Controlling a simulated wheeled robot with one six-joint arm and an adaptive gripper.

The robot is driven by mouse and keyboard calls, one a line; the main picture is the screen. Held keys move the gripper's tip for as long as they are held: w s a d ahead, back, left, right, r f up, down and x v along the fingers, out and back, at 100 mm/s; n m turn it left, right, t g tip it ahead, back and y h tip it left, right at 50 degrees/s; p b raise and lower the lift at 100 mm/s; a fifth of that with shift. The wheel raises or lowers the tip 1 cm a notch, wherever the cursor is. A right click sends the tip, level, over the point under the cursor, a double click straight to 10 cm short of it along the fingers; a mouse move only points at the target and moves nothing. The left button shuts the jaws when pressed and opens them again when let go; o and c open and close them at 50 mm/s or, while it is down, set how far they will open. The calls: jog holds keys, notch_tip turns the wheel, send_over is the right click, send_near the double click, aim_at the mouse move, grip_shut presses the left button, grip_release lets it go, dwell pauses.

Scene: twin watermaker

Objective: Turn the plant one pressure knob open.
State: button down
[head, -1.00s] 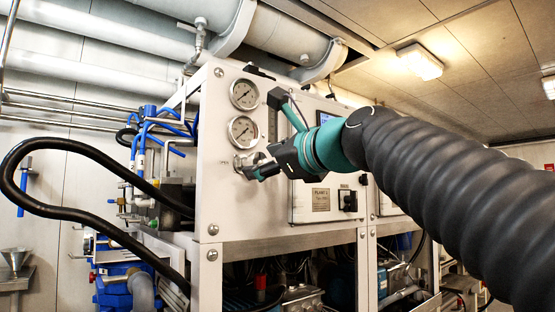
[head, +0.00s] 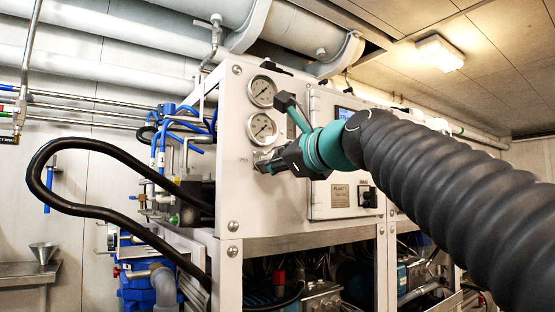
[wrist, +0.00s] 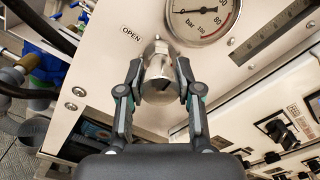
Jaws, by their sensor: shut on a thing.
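The pressure knob is a shiny metal cylinder (wrist: 159,75) on the white panel, below a round gauge in the wrist view. An "OPEN" label (wrist: 131,33) is printed to its left. My gripper (wrist: 160,88) has one finger on each side of the knob and is shut on it. In the head view my gripper (head: 265,165) reaches the panel just below the two gauges; the knob is mostly hidden there by the gripper.
An upper gauge (head: 262,91) and a lower gauge (head: 262,128) sit above my gripper. A black rotary switch (head: 368,197) is to the right on the cabinet. A black hose (head: 90,143) loops at the left, near blue tubes (head: 180,120).

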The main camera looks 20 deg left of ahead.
jog(key=shift+n, duration=0.3)
jog(key=n, duration=0.6)
jog(key=n+b, duration=0.1)
jog(key=n, duration=0.5)
jog(key=shift+n, duration=0.3)
jog(key=n+b, duration=0.2)
jog(key=n, duration=0.4)
jog(key=n+b, duration=0.1)
jog(key=n, duration=0.5)
dwell(0.4)
jog(key=c, duration=0.7)
grip_release()
jog(key=shift+c, duration=0.2)
